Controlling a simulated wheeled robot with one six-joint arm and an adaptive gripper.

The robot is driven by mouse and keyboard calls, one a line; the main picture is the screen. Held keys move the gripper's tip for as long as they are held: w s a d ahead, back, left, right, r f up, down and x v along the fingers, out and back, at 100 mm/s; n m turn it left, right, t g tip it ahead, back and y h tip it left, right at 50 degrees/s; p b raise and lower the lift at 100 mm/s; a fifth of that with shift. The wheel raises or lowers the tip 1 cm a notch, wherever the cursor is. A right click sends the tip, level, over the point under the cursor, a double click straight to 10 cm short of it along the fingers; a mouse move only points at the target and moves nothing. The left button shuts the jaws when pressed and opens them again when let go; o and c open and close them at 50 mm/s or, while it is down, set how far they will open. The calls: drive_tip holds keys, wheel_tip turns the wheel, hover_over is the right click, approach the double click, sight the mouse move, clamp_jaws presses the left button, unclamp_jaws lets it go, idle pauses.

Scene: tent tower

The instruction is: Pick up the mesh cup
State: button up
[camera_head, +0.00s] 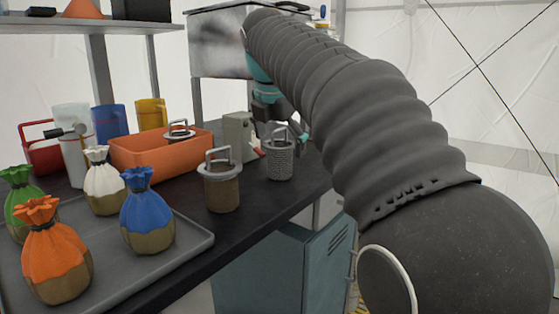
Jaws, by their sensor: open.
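The mesh cup (280,160), a grey perforated cylinder with an upright loop handle, stands on the dark table near its right edge. My gripper (285,126) is just above and behind the cup's handle, seen partly against it. The jaws are open, and I see no object between them. My arm's grey ribbed sleeve comes in from the right and hides part of the gripper and wrist. I cannot tell whether a finger touches the handle.
A brown cup with a grey handle (221,183) stands left of the mesh cup. Behind are an orange bin (160,158), a grey box-like item (237,135) and several mugs. A grey tray (185,243) with several tied sacks fills the left front. A teal cabinet (275,270) is below.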

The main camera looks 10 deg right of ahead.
drive_tip(key=c, duration=1.2)
drive_tip(key=shift+o, duration=0.2)
drive_tip(key=shift+r, duration=0.15)
